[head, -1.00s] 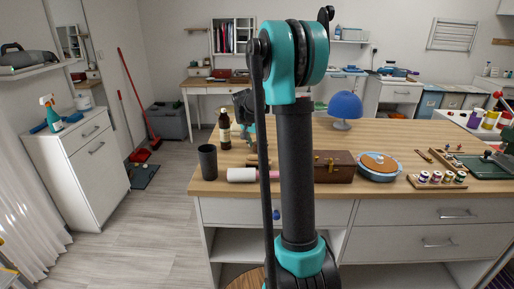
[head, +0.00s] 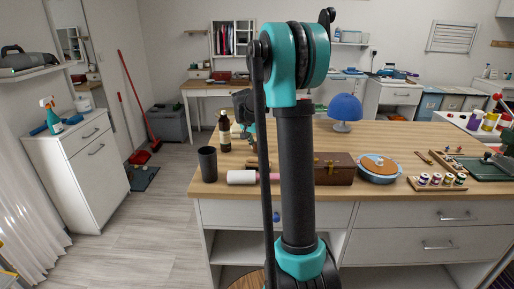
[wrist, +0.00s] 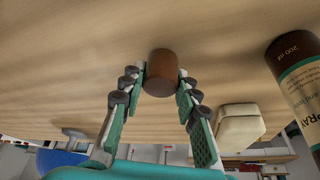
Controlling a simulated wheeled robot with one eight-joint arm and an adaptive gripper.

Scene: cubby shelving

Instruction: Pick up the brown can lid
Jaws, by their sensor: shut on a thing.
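The brown can lid (wrist: 161,68) shows in the wrist view as a short, plain brown cylinder with a flat end. It sits between the two fingertips of my gripper (wrist: 162,82), which is shut on it. The wooden tabletop fills the background behind it. I cannot tell whether the lid touches the tabletop. In the head view my arm hides the lid and most of my gripper. Only a dark wrist part and a bit of teal show left of the arm, above the table.
A brown spray bottle (head: 224,131) stands close by and is large at the right of the wrist view (wrist: 299,75). A dark cup (head: 207,164), a white roller (head: 242,177), a brown box (head: 334,169), a round tin (head: 378,168) and a blue lamp (head: 345,107) are on the table.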

